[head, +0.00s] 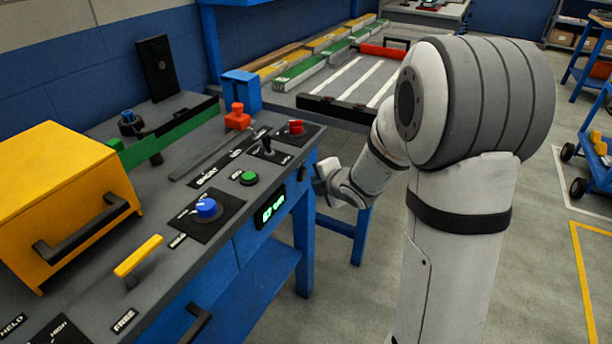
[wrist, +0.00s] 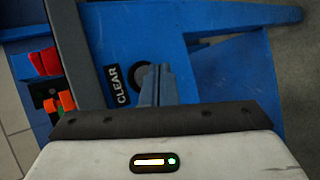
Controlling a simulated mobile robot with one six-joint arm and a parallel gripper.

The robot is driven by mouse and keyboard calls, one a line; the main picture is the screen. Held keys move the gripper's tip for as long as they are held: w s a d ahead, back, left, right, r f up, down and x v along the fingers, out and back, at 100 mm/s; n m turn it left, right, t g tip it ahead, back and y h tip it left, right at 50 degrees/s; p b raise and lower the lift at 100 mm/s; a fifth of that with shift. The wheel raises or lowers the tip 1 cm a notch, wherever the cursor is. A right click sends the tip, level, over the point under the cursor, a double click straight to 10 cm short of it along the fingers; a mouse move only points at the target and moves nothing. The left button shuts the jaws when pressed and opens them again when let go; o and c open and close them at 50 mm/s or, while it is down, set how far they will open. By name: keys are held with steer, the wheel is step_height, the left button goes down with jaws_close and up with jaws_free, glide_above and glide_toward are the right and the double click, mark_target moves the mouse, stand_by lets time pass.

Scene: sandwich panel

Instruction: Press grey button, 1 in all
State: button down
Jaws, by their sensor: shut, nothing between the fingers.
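A dark grey round button (wrist: 137,76) sits beside a black CLEAR label (wrist: 118,86) on the blue bench end in the wrist view. The fingers of my gripper partly cover it.
The bench top (head: 150,215) carries a green button (head: 249,178), a blue knob (head: 206,207), a red button (head: 296,127), a black lever (head: 267,145) and a yellow box (head: 60,190). A conveyor table (head: 350,110) stands behind.

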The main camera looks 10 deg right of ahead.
stand_by(0.6)
steer(key=shift+w+a, duration=0.3)
steer(key=shift+a, duration=0.05)
steer(key=shift+w+a+b, duration=0.25)
steer(key=shift+a+b, duration=0.05)
steer(key=shift+b, duration=0.2)
stand_by(0.5)
stand_by(0.3)
steer(key=shift+s+d, duration=0.5)
steer(key=shift+d, duration=0.15)
steer(key=s+d, duration=0.1)
steer(key=d, duration=0.1)
steer(key=s+d+p, duration=0.1)
steer(key=s+d, duration=0.1)
stand_by(0.4)
stand_by(0.5)
